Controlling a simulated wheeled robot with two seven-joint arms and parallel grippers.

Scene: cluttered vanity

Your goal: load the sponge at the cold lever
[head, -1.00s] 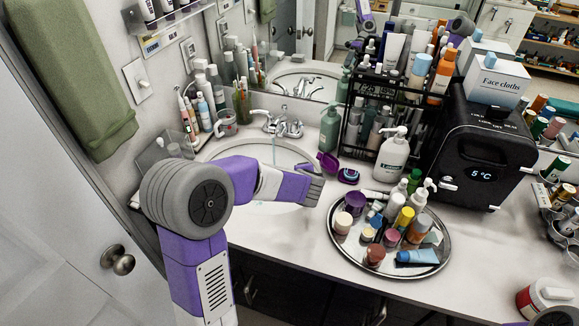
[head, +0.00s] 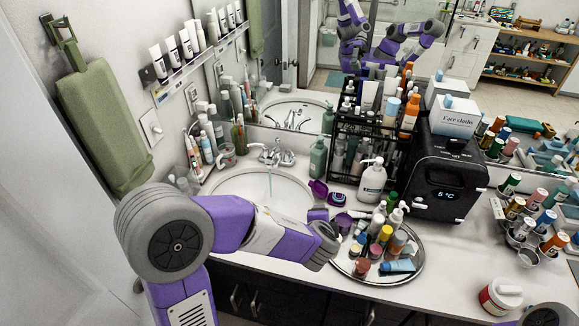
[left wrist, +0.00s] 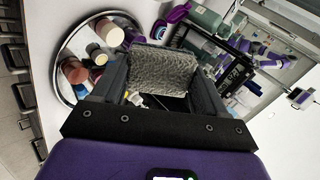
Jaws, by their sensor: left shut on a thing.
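My left gripper (left wrist: 162,85) is shut on a grey, rough-textured block, which looks like the sponge (left wrist: 165,68), in the left wrist view. In the head view the left gripper (head: 328,243) is at the left edge of the round tray, in front of the basin, and the sponge cannot be made out there. The chrome faucet (head: 274,154) stands behind the basin with a lever on each side. The right-hand lever (head: 288,158) is small in view, and which lever is cold cannot be told. A water stream (head: 270,183) falls into the basin (head: 235,188). My right gripper shows only as a possible mirror reflection.
The round tray (head: 416,268) is crowded with bottles and jars right beside the left gripper. A pump bottle (head: 372,182), purple items (head: 338,199) and a black rack (head: 385,125) stand right of the faucet. Cups and brushes (head: 227,155) stand left of it.

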